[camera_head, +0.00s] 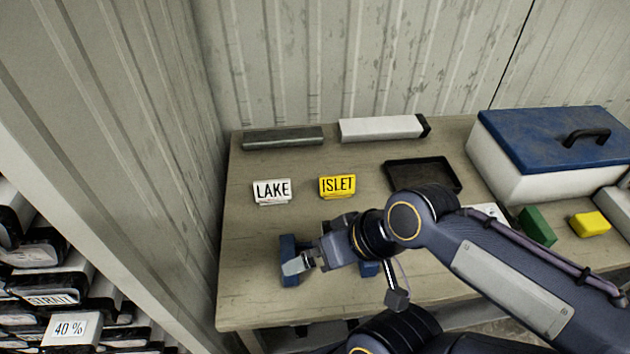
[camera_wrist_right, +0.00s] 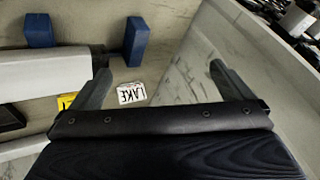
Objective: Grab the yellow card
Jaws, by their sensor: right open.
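The yellow card (camera_head: 337,185), lettered ISLET, stands on the table beside the white card (camera_head: 272,190), lettered LAKE. My right gripper (camera_head: 308,263) is open and empty, above the table on the near side of the cards, apart from both. In the right wrist view the white card (camera_wrist_right: 131,93) shows upside down between the spread fingers. Only a corner of the yellow card (camera_wrist_right: 66,101) shows there, beside the left finger; the gripper hides the rest. My left gripper is not in view.
Two blue blocks (camera_head: 288,272) stand under my right gripper. A black tray (camera_head: 396,164) lies right of the yellow card. Bars (camera_head: 283,138) lie at the back. A blue-lidded box (camera_head: 497,174), green block (camera_head: 537,226) and yellow block (camera_head: 590,224) are at the right.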

